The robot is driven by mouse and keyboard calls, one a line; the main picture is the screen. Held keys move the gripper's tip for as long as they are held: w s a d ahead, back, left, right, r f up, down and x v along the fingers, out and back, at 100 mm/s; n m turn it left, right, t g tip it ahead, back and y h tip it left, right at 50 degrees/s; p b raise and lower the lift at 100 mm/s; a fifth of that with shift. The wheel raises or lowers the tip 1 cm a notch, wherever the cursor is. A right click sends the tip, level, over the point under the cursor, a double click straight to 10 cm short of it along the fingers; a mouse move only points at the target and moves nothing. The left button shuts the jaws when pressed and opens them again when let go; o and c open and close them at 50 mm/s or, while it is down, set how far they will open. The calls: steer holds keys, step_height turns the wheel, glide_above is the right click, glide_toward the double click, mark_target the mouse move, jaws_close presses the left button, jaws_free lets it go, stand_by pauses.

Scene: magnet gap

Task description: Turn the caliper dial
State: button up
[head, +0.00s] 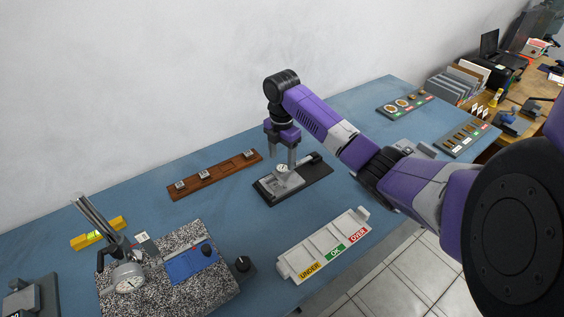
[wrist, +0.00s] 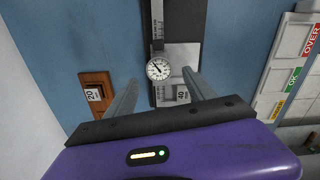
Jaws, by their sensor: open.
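The caliper lies on a dark stand (head: 318,172) near the middle of the bench. Its round white dial (head: 283,168) faces up and also shows in the wrist view (wrist: 158,69). The caliper's grey beam (wrist: 157,22) runs away from the dial in the wrist view. My gripper (head: 282,157) points down over the dial, open, with nothing between its fingers. In the wrist view my two fingertips (wrist: 160,78) stand apart on either side of the dial. I cannot tell how far above the dial they are.
A block marked 40 (wrist: 182,93) sits beside the dial. A wooden rack (head: 225,172) with small blocks lies left of the stand. A white tray marked UNDER, OK, OVER (head: 300,258) lies in front. A granite plate (head: 215,283) bears a gauge stand (head: 122,250).

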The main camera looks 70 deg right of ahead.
mark_target(281, 167)
steer(key=shift+f, duration=1.5)
steer(key=shift+c, duration=0.4)
jaws_close()
steer(key=shift+p, duration=0.3)
steer(key=m+p, duration=0.2)
steer(key=shift+w+a+r+m, duration=0.1)
steer(key=shift+r+m, duration=0.05)
steer(key=shift+m, duration=0.25)
steer(key=m+p, duration=0.1)
steer(key=m, duration=0.1)
steer(key=shift+m+p, duration=0.3)
steer(key=shift+p, duration=0.1)
steer(key=shift+d+m+p, duration=0.2)
steer(key=shift+m+p, duration=1.1)
steer(key=shift+m, duration=1.3)
